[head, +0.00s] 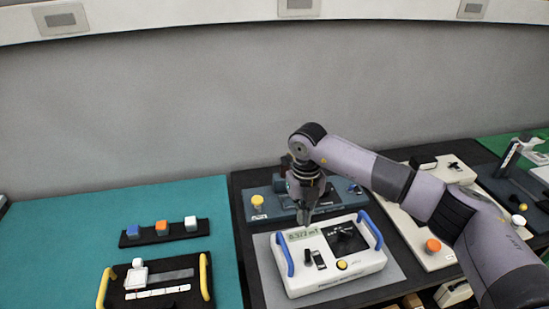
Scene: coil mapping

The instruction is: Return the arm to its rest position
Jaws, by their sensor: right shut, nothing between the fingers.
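My right arm comes in from the right in the head view, and its gripper (304,217) points down. The gripper is shut with nothing held. It is over the back edge of a white meter box (315,282) with blue handles, near its display. I cannot tell whether the fingertips touch the box. The box has a lit display, a black knob, a black switch and a yellow button (341,265). My left gripper is not in view.
A blue-grey panel (262,213) with a yellow knob lies behind the box. At left, a teal mat (60,220) holds a black strip with blue, orange and white cubes and a black tray with yellow handles. Beige and dark devices stand at right, near an orange button (433,245).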

